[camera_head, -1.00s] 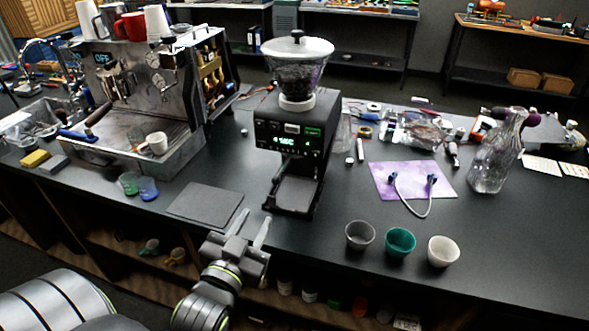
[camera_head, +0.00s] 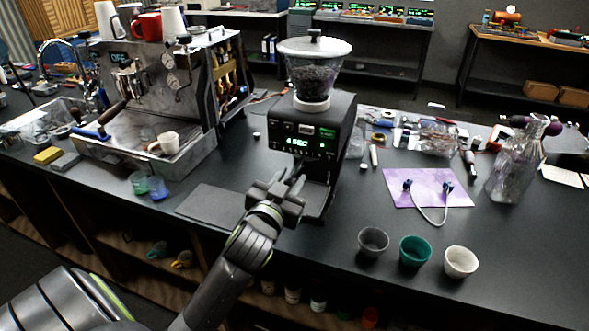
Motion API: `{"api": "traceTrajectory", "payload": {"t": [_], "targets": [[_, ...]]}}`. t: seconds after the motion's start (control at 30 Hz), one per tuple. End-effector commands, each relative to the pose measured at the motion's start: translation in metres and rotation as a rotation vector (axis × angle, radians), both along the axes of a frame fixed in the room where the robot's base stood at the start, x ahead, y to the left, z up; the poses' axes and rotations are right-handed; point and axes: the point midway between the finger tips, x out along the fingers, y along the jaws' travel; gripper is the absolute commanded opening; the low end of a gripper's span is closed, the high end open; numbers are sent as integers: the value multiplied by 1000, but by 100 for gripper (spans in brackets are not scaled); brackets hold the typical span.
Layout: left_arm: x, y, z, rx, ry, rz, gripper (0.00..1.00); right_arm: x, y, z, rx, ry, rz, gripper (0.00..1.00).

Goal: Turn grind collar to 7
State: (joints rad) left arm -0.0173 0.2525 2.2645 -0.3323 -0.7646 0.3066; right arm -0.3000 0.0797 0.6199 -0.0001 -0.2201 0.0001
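The black coffee grinder (camera_head: 333,112) stands upright on the dark counter. Its clear hopper (camera_head: 314,74) holds dark beans under a white lid. The pale grind collar (camera_head: 311,104) is a ring between the hopper and the grinder body; I cannot read any number on it. The grinder's front shows a lit green display (camera_head: 299,142). My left gripper (camera_head: 283,183) is raised in front of the grinder's lower front, below the display and well below the collar. Its fingers point towards the grinder; their gap and any contact are unclear. My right gripper is not in view.
An espresso machine (camera_head: 200,97) stands at the left. A dark mat (camera_head: 207,206) lies left of the grinder. Three cups, grey (camera_head: 373,241), teal (camera_head: 414,250) and white (camera_head: 460,261), stand along the front right. A glass carafe (camera_head: 513,165) and purple mat (camera_head: 459,201) are behind them.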

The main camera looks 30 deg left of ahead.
Motion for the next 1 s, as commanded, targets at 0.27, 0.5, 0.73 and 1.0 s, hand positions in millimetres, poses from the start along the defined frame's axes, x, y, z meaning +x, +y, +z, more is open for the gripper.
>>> {"api": "traceTrajectory", "payload": {"t": [0.27,0.5,0.73,1.0], "targets": [[29,7,1,1,-1,0,32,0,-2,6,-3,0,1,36],[32,8,0,0,0,0,32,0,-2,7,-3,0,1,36],[32,8,0,0,0,0,17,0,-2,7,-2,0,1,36],[32,8,0,0,0,0,0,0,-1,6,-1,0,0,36]]}}
